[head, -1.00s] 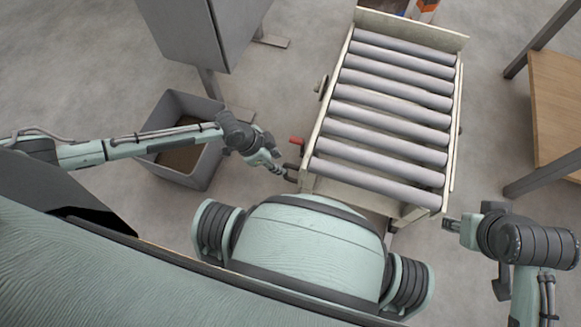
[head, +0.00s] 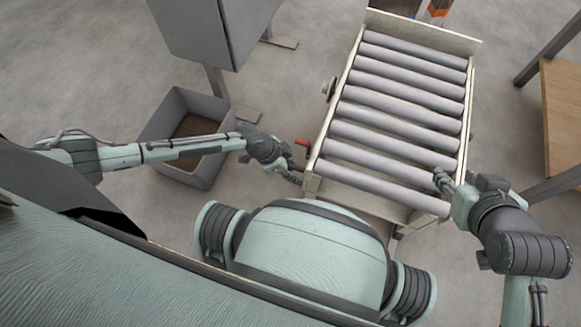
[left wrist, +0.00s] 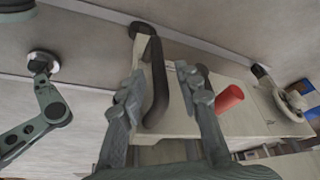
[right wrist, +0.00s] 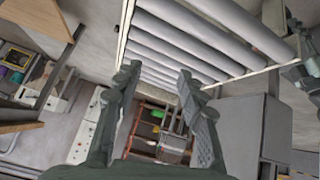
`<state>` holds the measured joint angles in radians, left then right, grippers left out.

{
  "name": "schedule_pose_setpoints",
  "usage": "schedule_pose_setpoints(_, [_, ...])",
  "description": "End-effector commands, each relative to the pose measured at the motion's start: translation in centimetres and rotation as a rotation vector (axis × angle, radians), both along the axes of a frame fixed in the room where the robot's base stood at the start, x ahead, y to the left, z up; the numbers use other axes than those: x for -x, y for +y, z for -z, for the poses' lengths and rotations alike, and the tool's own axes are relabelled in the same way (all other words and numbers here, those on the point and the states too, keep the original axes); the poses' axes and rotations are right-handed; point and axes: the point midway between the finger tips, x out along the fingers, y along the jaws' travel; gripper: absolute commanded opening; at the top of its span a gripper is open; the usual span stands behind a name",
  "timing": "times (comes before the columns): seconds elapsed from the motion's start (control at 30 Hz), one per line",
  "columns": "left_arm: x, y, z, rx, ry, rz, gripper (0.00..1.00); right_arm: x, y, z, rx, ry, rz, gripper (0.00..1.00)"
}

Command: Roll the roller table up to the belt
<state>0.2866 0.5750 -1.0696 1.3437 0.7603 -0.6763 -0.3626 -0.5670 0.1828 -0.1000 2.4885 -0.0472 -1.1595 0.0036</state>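The roller table (head: 312,184), a cream frame with several grey rollers, stands in front of me in the head view. Its black handle (left wrist: 158,85) shows in the left wrist view between the fingers of my left gripper (left wrist: 158,82); they are open and apart around it. In the head view my left gripper (head: 296,178) is at the table's front left corner. My right gripper (head: 440,180) is by the front right corner, appearing over the roller ends. Its fingers (right wrist: 158,75) are open and empty in the right wrist view. I cannot make out the belt for certain.
A red lever (head: 302,142) sticks out at the table's left side. A grey open bin (head: 160,125) and a grey cabinet on a post (head: 208,30) stand to the left. A wooden-topped bench (head: 562,110) stands at the right. Floor is clear between table and bench.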

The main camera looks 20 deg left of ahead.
Motion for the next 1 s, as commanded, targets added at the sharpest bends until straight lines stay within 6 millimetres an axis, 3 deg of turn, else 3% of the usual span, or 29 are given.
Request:
schedule_pose_setpoints(0.03, [0.0,0.0,0.0,0.000,0.000,0.000,0.26,0.0,0.0,0.0,0.000,0.000,0.000,0.40])
schedule_pose_setpoints(0.23, [0.0,0.0,0.0,0.000,0.000,0.000,0.01,0.0,0.0,0.0,0.000,0.001,0.000,0.40])
schedule_pose_setpoints(0.67, [0.2,0.1,-0.1,0.000,0.001,-0.003,0.00,0.1,-0.1,-0.1,0.003,0.006,0.002,0.40])
schedule_pose_setpoints(0.77, [1.0,0.1,-0.2,-0.001,0.006,-0.003,0.00,1.2,-1.2,0.9,0.026,0.078,0.023,0.40])
schedule_pose_setpoints(1.0, [4.2,0.3,-0.2,-0.002,0.011,-0.004,0.00,6.0,-5.3,3.9,0.101,0.340,0.111,0.40])
